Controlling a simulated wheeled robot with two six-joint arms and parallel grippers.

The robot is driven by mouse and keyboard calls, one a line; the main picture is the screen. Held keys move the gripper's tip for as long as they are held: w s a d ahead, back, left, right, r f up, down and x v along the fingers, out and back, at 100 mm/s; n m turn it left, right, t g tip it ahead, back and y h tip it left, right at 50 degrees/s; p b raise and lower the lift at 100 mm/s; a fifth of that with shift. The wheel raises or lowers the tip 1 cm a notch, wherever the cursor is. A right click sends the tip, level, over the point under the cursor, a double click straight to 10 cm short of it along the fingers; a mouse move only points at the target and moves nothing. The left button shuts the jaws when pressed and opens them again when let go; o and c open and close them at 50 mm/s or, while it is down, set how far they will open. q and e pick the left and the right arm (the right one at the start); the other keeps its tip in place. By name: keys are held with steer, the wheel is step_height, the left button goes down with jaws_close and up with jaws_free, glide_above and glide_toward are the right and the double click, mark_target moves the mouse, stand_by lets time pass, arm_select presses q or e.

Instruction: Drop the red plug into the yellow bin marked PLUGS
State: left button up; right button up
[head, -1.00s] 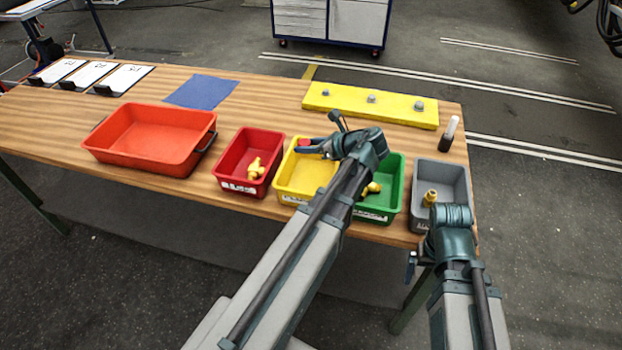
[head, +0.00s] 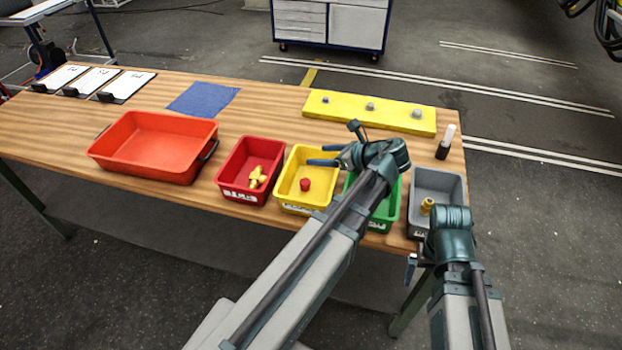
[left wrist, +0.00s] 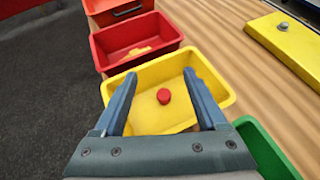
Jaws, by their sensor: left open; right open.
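The red plug (head: 305,184) lies on the floor of the yellow bin (head: 290,204), and it also shows in the left wrist view (left wrist: 164,96). My left gripper (head: 318,155) is open and empty above the yellow bin. In the left wrist view its two fingers (left wrist: 158,92) stand apart on either side of the plug, which lies below them. My right gripper (head: 411,268) is open near the front edge of the table, in front of the grey bin, and holds nothing that I can see.
A red bin (head: 232,190) with yellow fittings stands left of the yellow bin. A green bin (head: 384,221), partly hidden by my left arm, and a grey bin (head: 447,182) stand to the right. An orange tray (head: 130,165) is farther left. A yellow board (head: 345,107) lies behind.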

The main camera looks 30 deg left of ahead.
arm_select(q)
steer(key=p+v, duration=0.2)
steer(key=v, duration=0.5)
steer(key=shift+d+p, duration=0.25)
steer(key=shift+p, duration=0.15)
steer(key=b+x, duration=0.6)
steer(key=x, duration=0.7)
steer(key=shift+a, duration=0.4)
steer(key=shift+d, duration=0.15)
